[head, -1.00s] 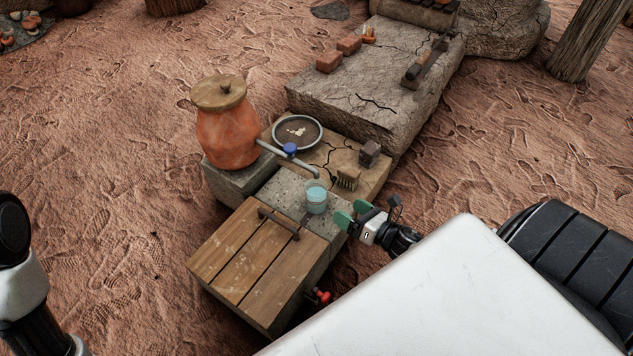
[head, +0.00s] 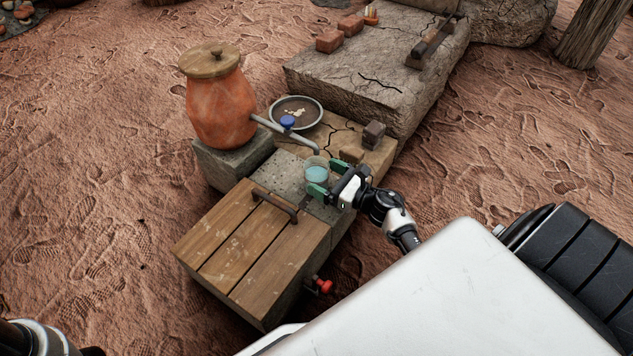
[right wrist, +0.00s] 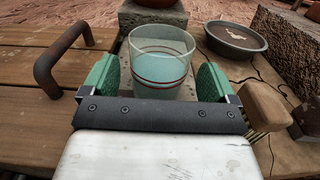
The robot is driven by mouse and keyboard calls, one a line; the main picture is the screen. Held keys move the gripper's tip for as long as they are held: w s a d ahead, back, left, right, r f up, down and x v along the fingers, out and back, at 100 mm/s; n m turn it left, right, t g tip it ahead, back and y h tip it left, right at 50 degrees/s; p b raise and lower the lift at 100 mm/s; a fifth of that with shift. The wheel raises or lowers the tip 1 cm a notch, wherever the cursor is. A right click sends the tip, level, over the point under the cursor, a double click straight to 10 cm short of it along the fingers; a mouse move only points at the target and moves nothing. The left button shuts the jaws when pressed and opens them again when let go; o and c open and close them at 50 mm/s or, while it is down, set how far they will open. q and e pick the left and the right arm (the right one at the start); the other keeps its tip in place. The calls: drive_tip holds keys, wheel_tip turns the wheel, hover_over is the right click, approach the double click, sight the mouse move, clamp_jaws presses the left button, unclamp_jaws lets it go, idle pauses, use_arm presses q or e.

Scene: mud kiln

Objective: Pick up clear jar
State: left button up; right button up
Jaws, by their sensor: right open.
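The clear jar (head: 317,172), a glass with pale blue liquid in it, stands upright on the grey stone slab below the tap. It also shows in the right wrist view (right wrist: 160,66), between the two green finger pads. My right gripper (head: 326,178) is open around the jar, one finger on each side. In the right wrist view (right wrist: 158,85) gaps show between the jar and both pads, and the jar's lower part is hidden behind the gripper's dark bar. My left gripper is not in view; only a piece of my left arm shows at the bottom left.
The tap (head: 287,122) comes from an orange clay pot (head: 221,104) and ends just above the jar. A wooden lid with a handle (head: 275,206) lies at front left. A round pan (head: 296,100), a brush (head: 352,155) and a small dark block (head: 374,130) stand behind.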

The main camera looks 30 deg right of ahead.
sight(326, 178)
drive_tip(key=shift+b+x, duration=0.4)
drive_tip(key=shift+x, duration=1.1)
drive_tip(key=shift+c, duration=0.5)
drive_tip(key=c, duration=0.9)
drive_tip(key=shift+r, duration=0.1)
